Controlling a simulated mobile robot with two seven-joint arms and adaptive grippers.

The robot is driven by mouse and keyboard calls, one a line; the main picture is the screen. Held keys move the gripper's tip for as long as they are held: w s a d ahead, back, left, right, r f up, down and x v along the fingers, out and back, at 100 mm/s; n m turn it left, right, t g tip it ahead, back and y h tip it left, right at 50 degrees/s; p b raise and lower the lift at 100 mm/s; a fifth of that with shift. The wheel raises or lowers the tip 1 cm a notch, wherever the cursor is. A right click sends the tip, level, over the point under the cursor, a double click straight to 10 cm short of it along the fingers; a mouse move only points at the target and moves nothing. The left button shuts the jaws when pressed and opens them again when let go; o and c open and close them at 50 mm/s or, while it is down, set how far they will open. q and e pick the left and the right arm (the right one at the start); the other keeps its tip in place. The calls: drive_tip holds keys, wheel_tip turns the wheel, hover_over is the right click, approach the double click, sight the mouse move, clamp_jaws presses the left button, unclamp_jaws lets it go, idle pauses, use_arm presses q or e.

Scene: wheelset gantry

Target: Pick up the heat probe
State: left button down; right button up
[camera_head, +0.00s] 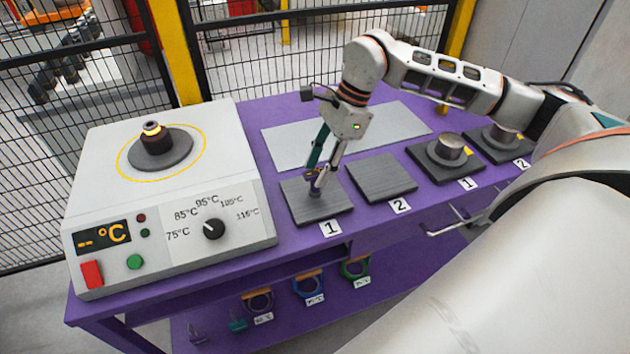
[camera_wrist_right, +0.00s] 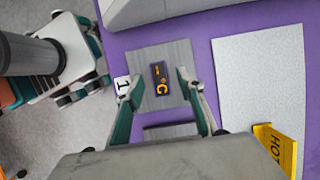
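The heat probe (camera_wrist_right: 160,79) is a small dark purple-grey device with an orange °C display. In the right wrist view it stands over the dark square pad labelled 1 (camera_wrist_right: 178,54). In the head view the probe (camera_head: 315,186) shows small and partly hidden at the fingertips, over pad 1 (camera_head: 318,211). My right gripper (camera_head: 322,172) reaches down over it. In the wrist view the two fingers of my right gripper (camera_wrist_right: 157,84) are spread on either side of the probe, with a gap on each side.
A white heater box (camera_head: 170,215) with a dial stands left on the purple table. Pad 2 (camera_head: 384,178) is empty. Two metal cylinders (camera_head: 446,150) stand on pads further right. A pale plate (camera_head: 395,124) lies behind. A yellow HOT sign (camera_wrist_right: 277,148) shows in the wrist view.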

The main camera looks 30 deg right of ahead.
drive_tip(key=shift+x, duration=1.05)
drive_tip(key=shift+r, duration=0.1)
clamp_jaws()
